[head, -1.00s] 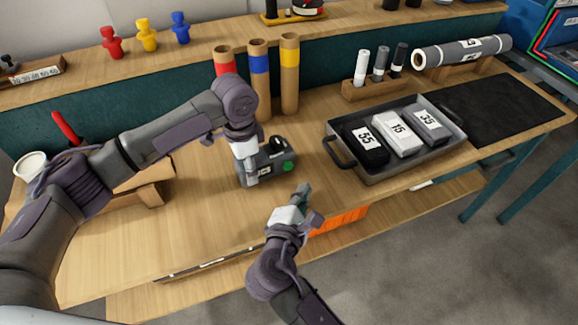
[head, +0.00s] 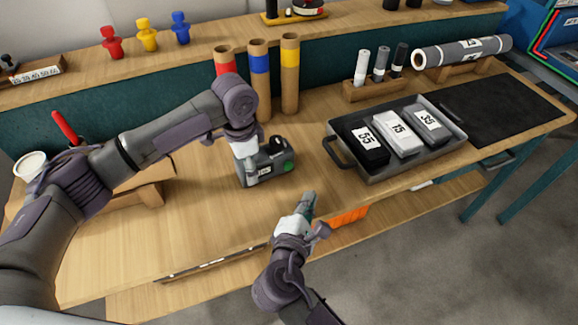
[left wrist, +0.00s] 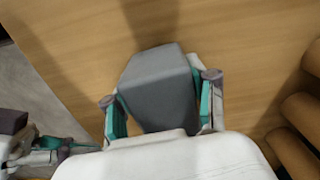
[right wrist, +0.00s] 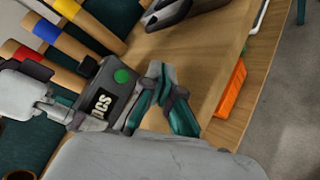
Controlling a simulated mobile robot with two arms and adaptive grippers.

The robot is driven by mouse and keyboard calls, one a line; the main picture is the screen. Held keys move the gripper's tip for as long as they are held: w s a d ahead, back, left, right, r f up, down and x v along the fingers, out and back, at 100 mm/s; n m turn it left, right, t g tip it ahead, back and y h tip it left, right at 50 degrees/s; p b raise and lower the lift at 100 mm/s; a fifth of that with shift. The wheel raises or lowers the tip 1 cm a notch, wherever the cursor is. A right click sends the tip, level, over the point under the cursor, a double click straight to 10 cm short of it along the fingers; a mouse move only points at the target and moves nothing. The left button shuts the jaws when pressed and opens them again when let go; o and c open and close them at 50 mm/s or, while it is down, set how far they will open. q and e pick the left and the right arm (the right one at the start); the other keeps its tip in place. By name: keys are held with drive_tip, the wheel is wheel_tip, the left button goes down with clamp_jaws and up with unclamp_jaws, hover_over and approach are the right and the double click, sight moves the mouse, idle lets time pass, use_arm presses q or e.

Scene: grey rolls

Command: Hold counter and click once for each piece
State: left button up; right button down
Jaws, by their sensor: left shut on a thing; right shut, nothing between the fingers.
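The grey counter (head: 262,176), with a green button (head: 289,167) and a small label, is at the middle of the bench. My left gripper (head: 247,163) is shut on the counter; the left wrist view shows the grey body (left wrist: 158,80) between its two fingers (left wrist: 160,108). My right gripper (head: 309,197) is shut and empty, apart from the counter on its near right side, by the front edge. In the right wrist view the shut fingertips (right wrist: 157,70) are beside the counter (right wrist: 106,94) and its green button (right wrist: 121,76), not touching the button.
A grey tray (head: 350,170) with packs marked 55, 15 and 35 stands to the right. A large labelled grey roll (head: 463,50) lies on a wooden stand behind the black mat (head: 500,105). Three cardboard tubes (head: 260,80) stand behind the counter. An orange bin (head: 348,216) shows below the edge.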

sight(288, 165)
drive_tip(key=shift+s+d+f, duration=0.15)
drive_tip(key=shift+s+d, duration=0.55)
drive_tip(key=shift+s, duration=0.15)
drive_tip(key=shift+w+a, duration=0.15)
drive_tip(key=shift+w+a, duration=0.75)
drive_tip(key=shift+w, duration=0.45)
drive_tip(key=shift+w+a, duration=0.7)
drive_tip(key=shift+w, duration=0.55)
drive_tip(key=shift+w+a, duration=0.75)
drive_tip(key=shift+w, duration=0.45)
drive_tip(key=shift+w, duration=0.1)
drive_tip(key=shift+w+a, duration=0.2)
drive_tip(key=shift+w, duration=0.05)
drive_tip(key=shift+w+a, duration=0.3)
drive_tip(key=shift+w, duration=0.15)
drive_tip(key=shift+s+d, duration=0.1)
drive_tip(key=shift+s, duration=0.05)
drive_tip(key=shift+s+d, duration=0.4)
drive_tip(key=shift+s, duration=0.3)
